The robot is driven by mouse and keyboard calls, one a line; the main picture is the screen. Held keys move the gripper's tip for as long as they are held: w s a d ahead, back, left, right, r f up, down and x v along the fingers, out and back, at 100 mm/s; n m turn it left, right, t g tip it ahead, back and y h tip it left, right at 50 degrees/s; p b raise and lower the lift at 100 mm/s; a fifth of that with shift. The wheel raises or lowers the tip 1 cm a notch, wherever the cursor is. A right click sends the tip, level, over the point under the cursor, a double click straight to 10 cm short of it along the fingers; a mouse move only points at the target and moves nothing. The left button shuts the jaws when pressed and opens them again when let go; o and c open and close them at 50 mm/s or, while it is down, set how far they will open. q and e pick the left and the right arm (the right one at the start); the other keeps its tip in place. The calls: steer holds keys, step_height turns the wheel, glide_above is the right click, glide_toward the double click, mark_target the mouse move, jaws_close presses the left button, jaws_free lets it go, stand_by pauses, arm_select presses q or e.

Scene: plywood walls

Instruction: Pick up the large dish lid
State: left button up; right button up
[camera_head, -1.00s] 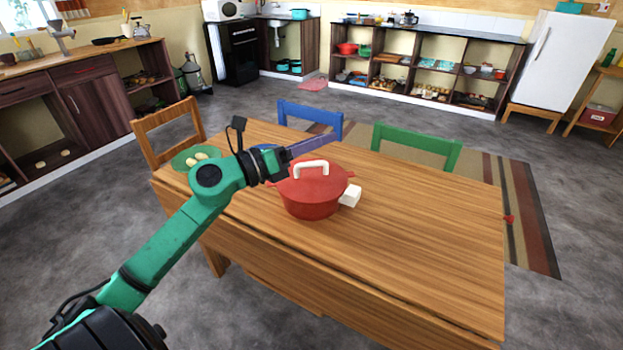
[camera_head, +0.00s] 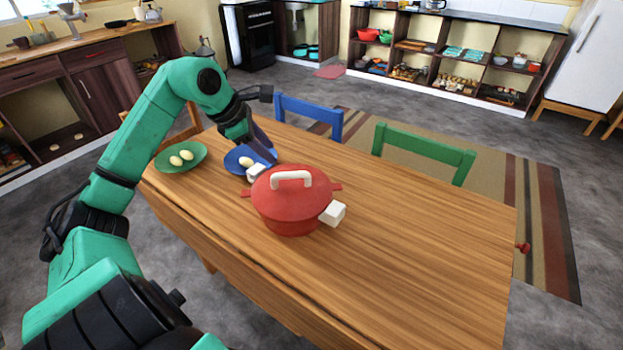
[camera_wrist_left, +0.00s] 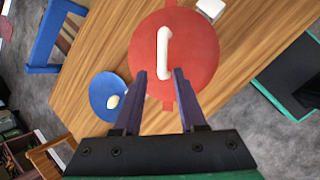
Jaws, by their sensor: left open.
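The large dish lid (camera_head: 291,184) is red with a white bar handle (camera_head: 291,177). It sits on a red pot (camera_head: 285,222) on the wooden table. My left gripper (camera_head: 263,155) is open and empty, behind and to the left of the pot in the head view. In the left wrist view the open fingers of my left gripper (camera_wrist_left: 159,75) point toward the lid (camera_wrist_left: 190,50), with its white handle (camera_wrist_left: 163,52) beyond the fingertips. The fingers are apart from the handle. My right gripper is not in view.
A blue plate (camera_head: 236,163) with an egg-like item lies beside the pot, and a green plate (camera_head: 170,163) with two lies farther left. White blocks (camera_head: 333,213) show at the pot's sides. Blue (camera_head: 305,116) and green (camera_head: 420,150) chairs stand behind. The table's right half is clear.

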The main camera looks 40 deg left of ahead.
mark_target(289, 174)
arm_select(q)
steer(key=p+x, duration=0.5)
steer(key=x, duration=0.7)
steer(key=shift+f, duration=0.45)
steer(key=shift+w+f, duration=0.1)
steer(key=shift+f, duration=0.15)
steer(key=c, duration=0.6)
jaws_close()
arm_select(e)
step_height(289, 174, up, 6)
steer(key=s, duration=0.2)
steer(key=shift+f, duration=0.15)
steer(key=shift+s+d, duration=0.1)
